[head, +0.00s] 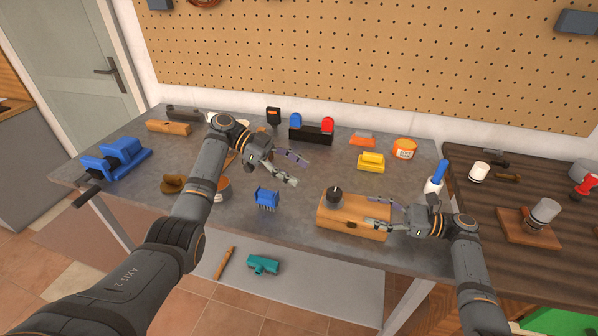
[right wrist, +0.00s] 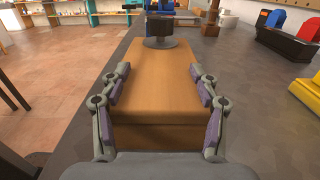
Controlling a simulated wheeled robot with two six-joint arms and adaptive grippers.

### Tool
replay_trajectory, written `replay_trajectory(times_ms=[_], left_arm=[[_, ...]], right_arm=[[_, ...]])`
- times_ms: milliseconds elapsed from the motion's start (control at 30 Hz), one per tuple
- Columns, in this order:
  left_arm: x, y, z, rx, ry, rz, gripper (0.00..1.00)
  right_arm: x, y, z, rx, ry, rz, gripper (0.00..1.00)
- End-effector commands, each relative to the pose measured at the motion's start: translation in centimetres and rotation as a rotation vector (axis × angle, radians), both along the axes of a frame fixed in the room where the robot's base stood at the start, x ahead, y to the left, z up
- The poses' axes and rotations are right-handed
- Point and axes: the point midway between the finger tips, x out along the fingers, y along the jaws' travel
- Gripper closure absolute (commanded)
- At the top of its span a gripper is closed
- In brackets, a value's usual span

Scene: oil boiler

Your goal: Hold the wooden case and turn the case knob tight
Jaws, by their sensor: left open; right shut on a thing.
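The wooden case (head: 345,218) is a light brown block lying near the front edge of the grey workbench. The black case knob (head: 335,194) stands upright on the left part of its top. My right gripper (head: 372,212) is shut on the right end of the case. In the right wrist view, its fingers (right wrist: 163,92) lie along both sides of the case (right wrist: 162,75), with the knob (right wrist: 159,30) at the far end. My left gripper (head: 299,169) is open and empty above the bench, up and left of the knob and apart from it.
A blue brush-like piece (head: 267,197) lies left of the case. A yellow block (head: 371,162) and an orange tub (head: 404,148) stand behind it. A blue-handled tool (head: 436,177) stands near my right gripper. A blue vise (head: 116,160) is at the far left.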

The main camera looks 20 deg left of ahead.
Motion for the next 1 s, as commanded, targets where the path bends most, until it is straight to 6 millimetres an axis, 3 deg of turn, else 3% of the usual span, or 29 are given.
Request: replay_trajectory(times_ms=[100, 133, 300, 700, 833, 1000], left_arm=[[0.0, 0.0, 0.0, 0.0, 0.0, 0.0, 0.39], [0.0, 0.0, 0.0, 0.0, 0.0, 0.0, 0.39], [0.0, 0.0, 0.0, 0.0, 0.0, 0.0, 0.39], [0.0, 0.0, 0.0, 0.0, 0.0, 0.0, 0.39], [0.0, 0.0, 0.0, 0.0, 0.0, 0.0, 0.39], [0.0, 0.0, 0.0, 0.0, 0.0, 0.0, 0.39]], right_arm=[[0.0, 0.0, 0.0, -0.001, 0.0, -0.001, 0.85], [0.0, 0.0, 0.0, -0.001, 0.0, -0.001, 0.37], [0.0, 0.0, 0.0, -0.001, 0.0, 0.0, 0.14], [0.0, -0.5, 0.0, -0.001, 0.0, -0.001, 0.12], [0.0, -2.8, -0.1, -0.003, 0.001, -0.003, 0.12], [-0.1, -7.1, 0.0, -0.003, 0.001, -0.004, 0.12]])
